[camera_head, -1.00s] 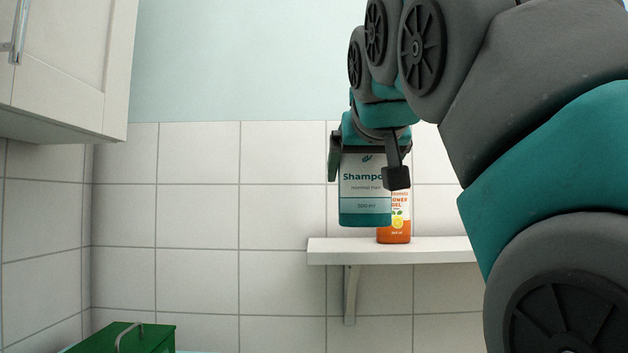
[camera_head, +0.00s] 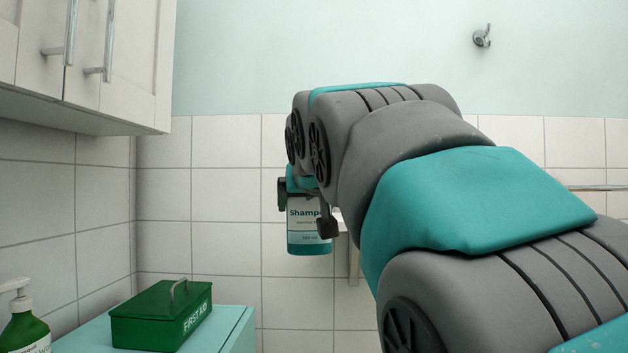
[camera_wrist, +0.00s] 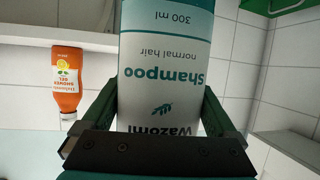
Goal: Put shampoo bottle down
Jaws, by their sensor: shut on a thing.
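The shampoo bottle (camera_head: 308,236) is white and teal, and hangs upright in my gripper (camera_head: 308,209) in the head view. My gripper is shut on it near its upper part, with a finger on each side. In the wrist view the bottle (camera_wrist: 165,70) appears upside down and fills the middle, between the two fingers (camera_wrist: 160,125). Nothing shows directly touching the bottle's base in the head view. My arm hides much of the wall behind it.
A wall shelf (camera_wrist: 60,35) holds an orange shower gel bottle (camera_wrist: 66,82). A green first aid box (camera_head: 160,315) stands on a teal cabinet top (camera_head: 232,325) at lower left, near a green pump bottle (camera_head: 25,325). White wall cabinets (camera_head: 100,60) hang at upper left.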

